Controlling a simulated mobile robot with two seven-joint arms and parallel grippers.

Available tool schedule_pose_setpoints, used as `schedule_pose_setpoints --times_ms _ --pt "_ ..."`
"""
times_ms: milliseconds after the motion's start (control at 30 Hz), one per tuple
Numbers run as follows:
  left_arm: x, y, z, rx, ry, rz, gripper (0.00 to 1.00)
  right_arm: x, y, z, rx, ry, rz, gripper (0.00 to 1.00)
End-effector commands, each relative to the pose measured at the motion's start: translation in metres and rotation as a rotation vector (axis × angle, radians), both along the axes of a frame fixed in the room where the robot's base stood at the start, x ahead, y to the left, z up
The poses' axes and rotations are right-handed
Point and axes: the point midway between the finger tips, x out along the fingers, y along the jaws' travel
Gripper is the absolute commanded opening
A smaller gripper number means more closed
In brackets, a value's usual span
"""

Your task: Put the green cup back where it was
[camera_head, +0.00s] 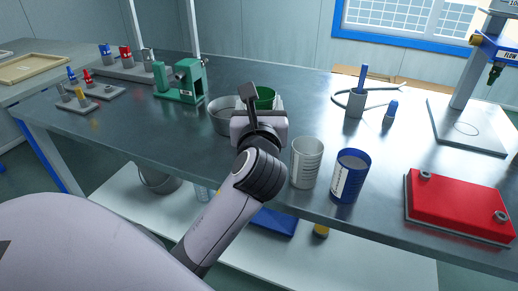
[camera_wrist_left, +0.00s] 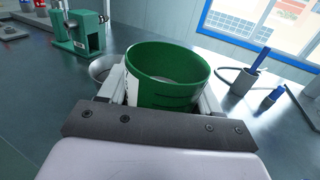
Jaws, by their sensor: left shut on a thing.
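The green cup (camera_head: 265,98) shows partly behind my left gripper (camera_head: 258,103) in the head view. In the left wrist view the green cup (camera_wrist_left: 167,75) is large and upright, open at the top, with a white patch on its side. The fingers of my left gripper (camera_wrist_left: 165,95) are on either side of it, shut on it. I cannot tell whether its base touches the table. A grey metal bowl (camera_head: 222,118) is just left of the cup, partly hidden by the gripper. My right gripper is not in view.
A white cup (camera_head: 306,162) and a blue cup (camera_head: 349,175) stand near the table's front edge. A red case (camera_head: 458,205) lies at right. A green vise-like device (camera_head: 180,82) stands at left. A grey holder with a blue handle (camera_head: 356,100) and cable is behind.

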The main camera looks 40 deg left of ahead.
Motion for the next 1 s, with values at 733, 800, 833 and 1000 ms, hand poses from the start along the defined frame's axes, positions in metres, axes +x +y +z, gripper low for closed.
schedule_pose_setpoints --times_ms 733,800,833,1000 --pt "0.000 0.000 -0.082 0.000 -0.001 0.000 0.28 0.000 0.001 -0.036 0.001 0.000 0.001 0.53" --pt "0.000 0.000 -0.080 0.000 -0.001 0.000 0.28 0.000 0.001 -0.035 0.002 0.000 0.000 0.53" --pt "0.000 0.000 -0.080 0.000 -0.001 0.000 0.28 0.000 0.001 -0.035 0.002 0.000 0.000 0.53" --pt "0.000 0.000 -0.082 0.001 -0.001 0.000 0.28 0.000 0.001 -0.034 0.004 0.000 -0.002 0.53"
